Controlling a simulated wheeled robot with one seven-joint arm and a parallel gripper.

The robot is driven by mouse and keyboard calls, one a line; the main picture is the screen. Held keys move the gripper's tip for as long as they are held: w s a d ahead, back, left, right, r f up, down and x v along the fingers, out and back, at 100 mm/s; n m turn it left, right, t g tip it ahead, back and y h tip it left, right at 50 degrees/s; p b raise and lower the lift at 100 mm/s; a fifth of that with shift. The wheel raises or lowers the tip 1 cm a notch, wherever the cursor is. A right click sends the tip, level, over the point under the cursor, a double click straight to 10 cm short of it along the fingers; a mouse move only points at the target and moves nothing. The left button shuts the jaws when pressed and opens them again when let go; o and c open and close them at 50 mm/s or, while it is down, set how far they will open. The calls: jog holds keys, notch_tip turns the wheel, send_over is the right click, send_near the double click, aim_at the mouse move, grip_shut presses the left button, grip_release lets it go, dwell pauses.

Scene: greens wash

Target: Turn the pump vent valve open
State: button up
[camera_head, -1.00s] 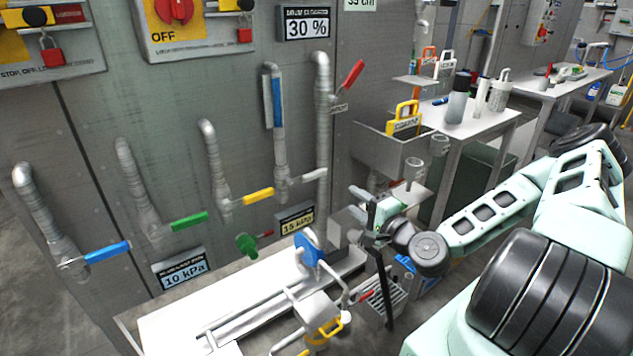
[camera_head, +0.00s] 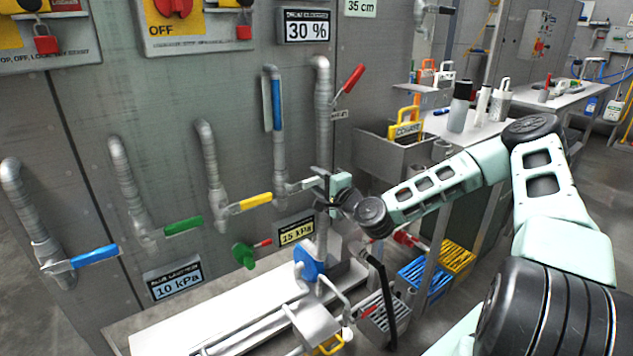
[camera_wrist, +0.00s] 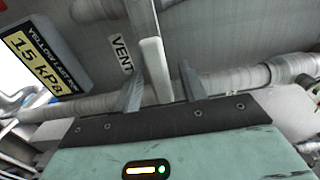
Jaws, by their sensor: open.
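The vent valve's white lever (camera_head: 300,185) sticks out to the right from a grey pipe, below the upright blue handle. In the wrist view the white lever (camera_wrist: 155,68) runs between my two fingers, beside a plate marked VENT (camera_wrist: 120,53). My gripper (camera_head: 322,186) is at the free end of this lever. In the wrist view my gripper (camera_wrist: 161,75) is open, with a finger on each side of the lever and gaps visible. Whether either finger touches it cannot be told.
A vertical pipe (camera_head: 323,100) with a red handle (camera_head: 352,78) stands close by my gripper. A yellow lever (camera_head: 256,201) lies left of it. The 15 kPa display (camera_head: 296,231), a green valve (camera_head: 244,254) and a blue round part (camera_head: 308,258) are below.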

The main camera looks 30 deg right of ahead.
jog(key=shift+w, duration=0.45)
grip_shut()
